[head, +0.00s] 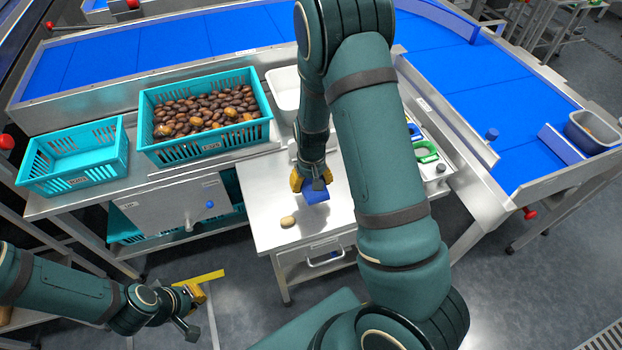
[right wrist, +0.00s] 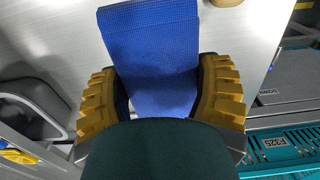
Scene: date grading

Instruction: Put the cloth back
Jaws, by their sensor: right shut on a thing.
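The blue cloth (head: 316,195) is in my right gripper (head: 311,184), low over the steel table in the head view. In the right wrist view the cloth (right wrist: 150,45) sits between the two yellow ribbed fingers of the right gripper (right wrist: 160,90). It extends beyond the fingertips over the pale table top. Whether its far edge touches the table is unclear. My left gripper (head: 190,297) is at the lower left of the head view, away from the table. Its finger opening is not clear.
A tan date (head: 288,222) lies on the steel table (head: 270,205) near its front edge. A teal crate of dates (head: 205,143) and an empty teal crate (head: 75,182) stand to the left. A white tray (head: 283,75) is behind. Blue conveyors (head: 480,90) run behind and right.

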